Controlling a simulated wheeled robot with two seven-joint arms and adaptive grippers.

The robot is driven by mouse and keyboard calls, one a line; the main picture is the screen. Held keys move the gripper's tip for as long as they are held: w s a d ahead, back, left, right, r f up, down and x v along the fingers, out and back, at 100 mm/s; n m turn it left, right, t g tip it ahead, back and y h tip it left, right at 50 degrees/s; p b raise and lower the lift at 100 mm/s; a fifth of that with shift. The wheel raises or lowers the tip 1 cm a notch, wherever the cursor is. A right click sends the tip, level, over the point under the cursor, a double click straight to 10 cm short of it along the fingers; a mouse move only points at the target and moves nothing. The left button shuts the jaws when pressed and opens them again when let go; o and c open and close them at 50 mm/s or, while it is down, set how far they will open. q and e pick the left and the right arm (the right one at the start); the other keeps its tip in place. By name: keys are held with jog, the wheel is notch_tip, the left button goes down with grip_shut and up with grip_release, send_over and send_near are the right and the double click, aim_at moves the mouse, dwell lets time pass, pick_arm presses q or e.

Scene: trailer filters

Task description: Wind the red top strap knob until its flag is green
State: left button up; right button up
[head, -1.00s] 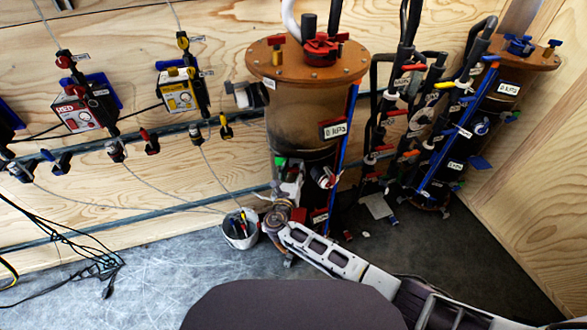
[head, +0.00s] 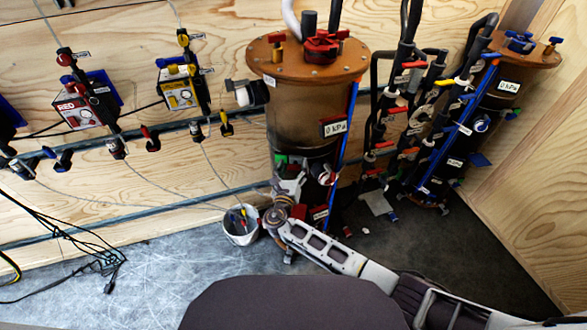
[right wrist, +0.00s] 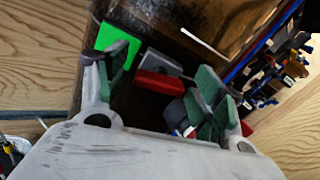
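In the right wrist view a red block-like knob (right wrist: 158,84) with a grey plate behind it sits on the dark lower side of the red tank. A bright green square flag (right wrist: 118,45) shows up and left of it. My right gripper (right wrist: 160,95) is open, its green-padded fingers apart on either side of the red knob; contact cannot be told. In the head view my right gripper (head: 290,178) is at the lower front of the brown-lidded tank (head: 300,110) and covers the knob there. A little green shows beside it. My left gripper is not in view.
A white bucket (head: 236,233) with tools stands on the floor left of my right arm. A second tank (head: 500,100) with hoses and valves stands at the right. Cables (head: 90,265) lie on the floor at left. Red and yellow pump boxes (head: 180,92) hang on the wall.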

jog(key=shift+s, duration=0.1)
jog(key=v, duration=0.7)
dwell(0.5)
jog(key=shift+s, duration=0.15)
dwell(0.4)
